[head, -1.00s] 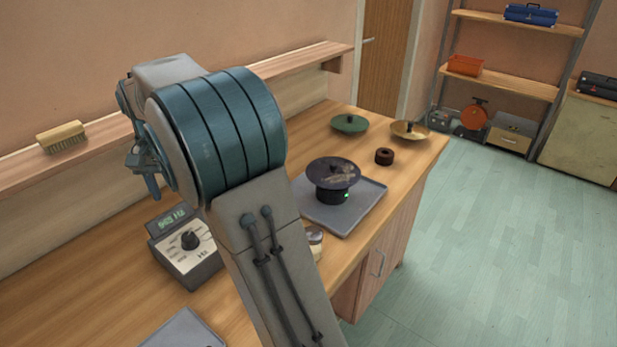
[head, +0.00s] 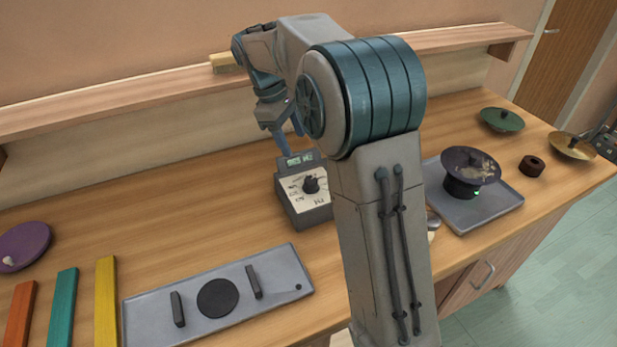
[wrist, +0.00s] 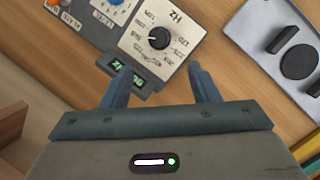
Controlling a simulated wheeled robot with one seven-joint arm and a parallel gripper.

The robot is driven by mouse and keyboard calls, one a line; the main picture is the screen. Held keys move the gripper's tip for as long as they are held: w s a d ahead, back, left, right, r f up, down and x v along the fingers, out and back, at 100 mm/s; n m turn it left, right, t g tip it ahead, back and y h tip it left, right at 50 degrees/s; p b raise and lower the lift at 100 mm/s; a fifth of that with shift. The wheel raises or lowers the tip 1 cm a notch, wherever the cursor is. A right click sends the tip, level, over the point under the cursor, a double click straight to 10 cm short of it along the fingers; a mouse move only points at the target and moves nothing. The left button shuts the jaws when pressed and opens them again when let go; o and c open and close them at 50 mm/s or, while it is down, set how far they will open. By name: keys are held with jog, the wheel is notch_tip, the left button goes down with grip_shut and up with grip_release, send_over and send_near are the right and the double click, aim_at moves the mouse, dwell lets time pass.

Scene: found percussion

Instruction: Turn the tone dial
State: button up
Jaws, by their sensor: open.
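The tone dial (head: 311,184) is a black knob on the pale, sloped face of a dark grey box (head: 311,214). The box has a small green-lit display (head: 299,160) and stands on the bench behind the grey tray. In the wrist view the dial (wrist: 159,38) shows at upper middle, with its pointer turned toward the left and printed marks around it. My gripper (wrist: 160,85) is open and empty, its two fingers spread below the dial in the picture, apart from it. In the head view my gripper (head: 287,133) hangs above and behind the box, partly hidden by my arm.
A grey tray (head: 139,312) with a black disc and two bars lies at front left, beside coloured bars (head: 106,300). A dark plate on a stand (head: 470,165) sits on another tray at right. Another panel (wrist: 95,15) with knobs shows in the wrist view.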

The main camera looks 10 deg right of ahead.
aim_at(310, 180)
jog(key=d+f+n, duration=0.1)
jog(key=f, duration=0.3)
jog(key=d+f+n, duration=0.1)
jog(key=f+n, duration=0.1)
jog(key=f, duration=0.2)
jog(key=d+f+n+h, duration=0.1)
jog(key=f+n, duration=0.1)
jog(key=f, duration=0.2)
jog(key=shift+s+d+f+p, duration=0.3)
jog(key=shift+d+f, duration=0.05)
jog(key=shift+d, duration=0.05)
jog(key=c, duration=1)
